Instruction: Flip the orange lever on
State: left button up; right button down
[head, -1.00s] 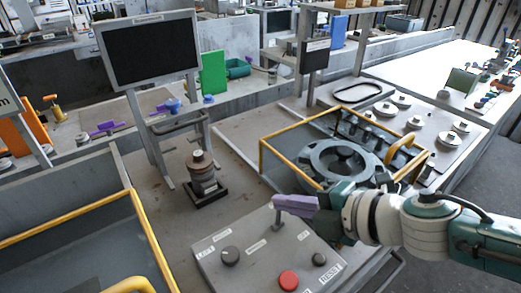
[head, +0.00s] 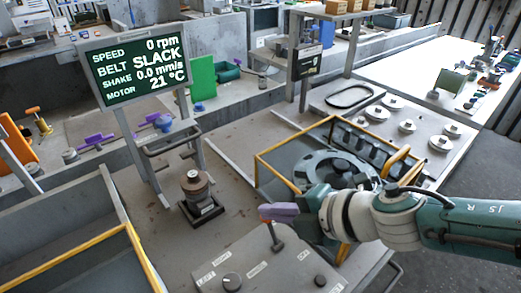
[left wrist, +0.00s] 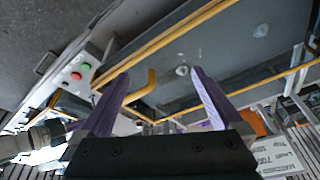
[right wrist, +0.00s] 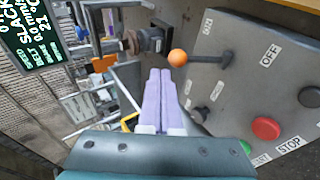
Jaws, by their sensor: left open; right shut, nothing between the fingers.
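The lever's orange ball (head: 264,208) shows at the tips of my right gripper (head: 270,209) in the head view. Its dark stem (head: 275,240) rises from the grey control panel (head: 238,255). In the right wrist view the orange ball (right wrist: 178,57) is just right of and beyond the shut purple fingers (right wrist: 160,72); I cannot tell if they touch. There the stem runs right to the panel, and the ball points away from the OFF label (right wrist: 270,54). My left gripper (left wrist: 155,80) is open and empty, and is out of the head view.
The screen (head: 138,72) is lit and reads 0 rpm, belt slack, 21 °C. The panel also carries a red button (right wrist: 265,128) and dark knobs (right wrist: 312,97). A yellow-edged guard around the round housing (head: 335,168) stands behind my right wrist. A yellow-rimmed bin (head: 60,225) is at left.

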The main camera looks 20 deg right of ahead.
pick_arm(q)
jog(key=shift+s, duration=0.1)
pick_arm(e)
jog(key=shift+s, duration=0.1)
pick_arm(q)
jog(key=shift+a+r+p, duration=0.1)
jog(key=shift+r+p, duration=0.7)
jog(key=shift+p, duration=0.05)
pick_arm(e)
jog(key=shift+r, duration=0.75)
